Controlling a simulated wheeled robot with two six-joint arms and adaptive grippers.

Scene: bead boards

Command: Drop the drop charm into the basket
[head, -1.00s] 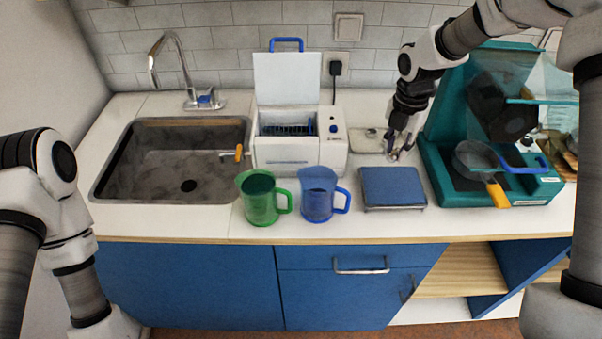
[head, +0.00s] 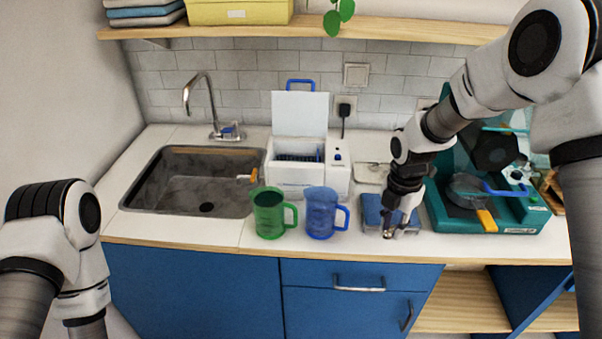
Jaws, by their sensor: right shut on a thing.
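My right gripper (head: 390,232) points down over the front edge of the blue-topped square pad (head: 371,206). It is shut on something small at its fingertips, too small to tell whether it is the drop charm. No other charm can be made out. A white box-shaped machine (head: 291,184) stands at the back of the counter with its lid (head: 300,113) up. A dark slatted insert, possibly the basket, shows in its opening (head: 296,157). My left arm is at the lower left, and its gripper is out of view.
A green mug (head: 268,214) and a blue mug (head: 320,213) stand in front of the white machine, left of my right gripper. A sink (head: 158,190) is at the left. A teal machine (head: 520,218) with a pan (head: 467,190) is at the right. A shelf (head: 400,30) runs above.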

